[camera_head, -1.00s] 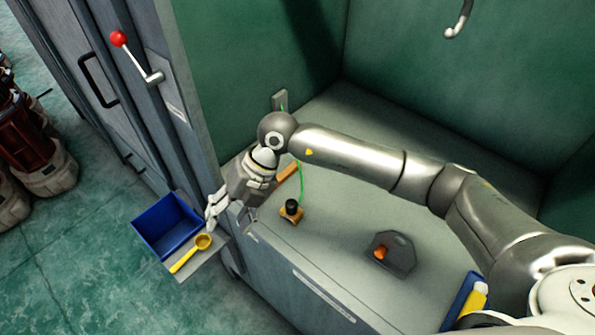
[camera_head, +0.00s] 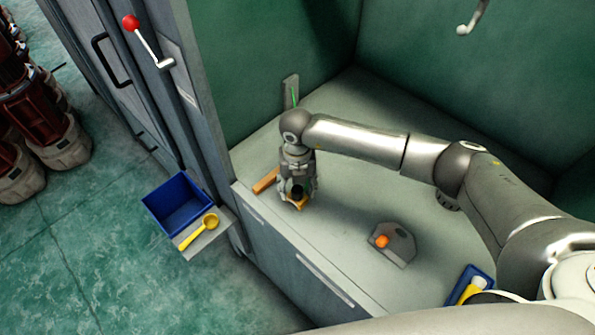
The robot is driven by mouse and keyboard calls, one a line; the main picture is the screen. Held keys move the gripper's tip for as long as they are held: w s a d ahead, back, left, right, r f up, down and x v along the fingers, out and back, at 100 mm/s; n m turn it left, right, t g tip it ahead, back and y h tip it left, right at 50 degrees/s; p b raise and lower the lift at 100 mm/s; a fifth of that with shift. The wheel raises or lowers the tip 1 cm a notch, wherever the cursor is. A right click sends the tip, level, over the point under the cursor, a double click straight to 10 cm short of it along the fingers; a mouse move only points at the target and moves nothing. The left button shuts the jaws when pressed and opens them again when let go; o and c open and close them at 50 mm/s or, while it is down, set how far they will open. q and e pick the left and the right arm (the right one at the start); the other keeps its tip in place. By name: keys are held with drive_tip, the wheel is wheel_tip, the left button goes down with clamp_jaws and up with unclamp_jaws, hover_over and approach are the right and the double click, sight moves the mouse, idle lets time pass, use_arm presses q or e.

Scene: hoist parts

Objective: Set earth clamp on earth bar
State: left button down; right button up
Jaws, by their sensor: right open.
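The earth clamp, a small orange-yellow piece (camera_head: 300,204) with a black knob on top, stands on the grey bench top near its front left part. My right gripper (camera_head: 299,194) is open, pointing down over the clamp, with its fingers beside the black knob. The fingers hide part of the clamp, and I cannot tell whether they touch it. An orange-brown bar (camera_head: 265,181), probably the earth bar, lies just left of the gripper at the bench's front edge. A green cable (camera_head: 295,97) shows at a grey wall plate (camera_head: 287,91); my arm hides its lower run. My left gripper is not in view.
A grey block with an orange knob (camera_head: 391,244) sits on the bench to the right. A blue tray with a yellow item (camera_head: 468,285) is at the lower right. A blue bin (camera_head: 177,204) and yellow scoop (camera_head: 200,232) are on a side shelf. A red-knobbed lever (camera_head: 147,42) is upper left.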

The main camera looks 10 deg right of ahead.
drive_tip(key=shift+f, duration=1.1)
clamp_jaws()
drive_tip(key=shift+r+p, duration=1.9)
drive_tip(key=shift+r, duration=0.65)
